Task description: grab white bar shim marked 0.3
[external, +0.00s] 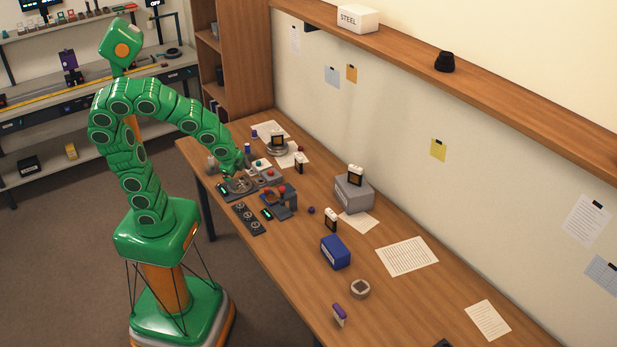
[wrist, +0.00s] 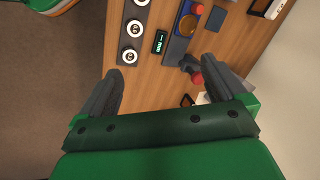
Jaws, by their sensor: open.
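I cannot read a 0.3 mark on anything. Small upright pieces with white and dark parts stand on the table: one front of the grey box (external: 331,219), one further back (external: 299,162). I cannot tell whether either is the white bar shim. A white-edged piece (wrist: 265,8) is cut off at the top right of the wrist view. My gripper (wrist: 164,82) is open, its two dark fingers wide apart with nothing gripped between them. In the external view my gripper (external: 238,168) is over the far-left part of the table, its fingers hard to make out among the devices.
A dark strip with several round dials (external: 249,218) lies along the table's front edge, also in the wrist view (wrist: 131,28). A device with red parts (external: 282,201) is beside it. A grey box (external: 354,196) and blue box (external: 335,252) stand further right.

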